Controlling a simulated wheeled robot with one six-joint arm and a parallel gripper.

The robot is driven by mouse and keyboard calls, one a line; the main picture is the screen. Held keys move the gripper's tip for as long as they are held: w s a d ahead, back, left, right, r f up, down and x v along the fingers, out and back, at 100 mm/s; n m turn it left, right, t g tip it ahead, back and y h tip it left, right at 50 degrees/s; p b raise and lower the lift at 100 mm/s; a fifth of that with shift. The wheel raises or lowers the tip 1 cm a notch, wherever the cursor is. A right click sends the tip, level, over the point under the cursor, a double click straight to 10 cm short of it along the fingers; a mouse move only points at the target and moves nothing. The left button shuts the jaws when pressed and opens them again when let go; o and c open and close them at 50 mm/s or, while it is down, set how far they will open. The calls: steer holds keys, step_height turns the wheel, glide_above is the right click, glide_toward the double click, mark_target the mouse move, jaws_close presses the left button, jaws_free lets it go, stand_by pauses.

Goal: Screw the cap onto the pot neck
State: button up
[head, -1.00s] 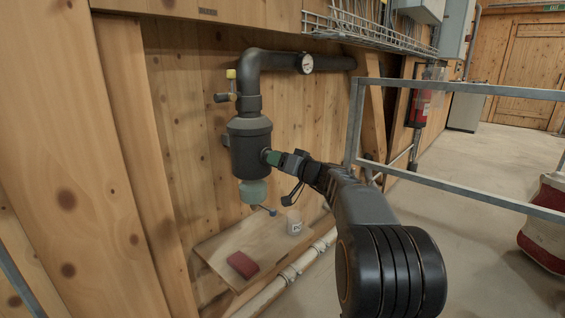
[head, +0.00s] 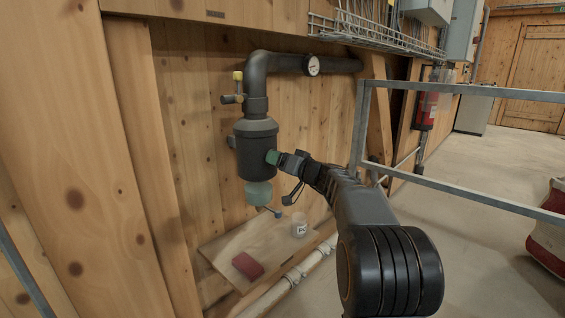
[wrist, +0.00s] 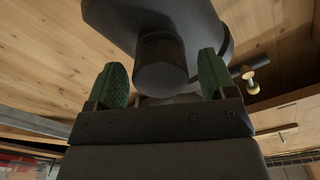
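The pot (head: 256,155) is a dark grey cylinder with a pale green bowl (head: 258,193) below it, hung under a black pipe. In the wrist view, a short dark round stub (wrist: 160,55) juts from the pot toward my gripper and ends in a flat, closed-looking face (wrist: 160,78). I cannot tell where the neck ends and the cap begins. My gripper (head: 272,157) is at the pot's right side; its green fingers (wrist: 163,77) stand apart on both sides of the stub, with a narrow gap showing at each side. In the head view my gripper hides the stub.
A small shelf (head: 222,250) below the pot carries a dark red block (head: 247,265) and a white cup (head: 299,226). A yellow-handled valve (head: 238,88) and a gauge (head: 313,66) sit on the pipe. A grey metal railing (head: 465,92) stands to the right.

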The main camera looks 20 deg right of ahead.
steer(key=shift+o, duration=0.3)
steer(key=p+v, duration=0.2)
steer(key=v, duration=1.1)
steer(key=shift+s+d, duration=0.2)
steer(key=shift+s, duration=0.2)
steer(key=shift+r, duration=0.1)
steer(key=shift+c, duration=0.7)
steer(key=shift+w+a+r+p, duration=0.1)
steer(key=shift+a+r+p, duration=0.05)
steer(key=shift+r+p, duration=0.3)
steer(key=shift+c, duration=0.2)
steer(key=shift+w+a+f+m+p, duration=0.15)
steer(key=shift+w+a+m+p, duration=0.55)
steer(key=shift+w+p, duration=1.25)
steer(key=shift+w+a+f+m+p, duration=0.25)
steer(key=shift+w+a+p, duration=1.05)
steer(key=shift+w, duration=0.95)
steer(key=shift+w+a+f+m+p, duration=0.1)
steer(key=shift+w+a+m+p, duration=0.55)
steer(key=shift+w+p, duration=1.4)
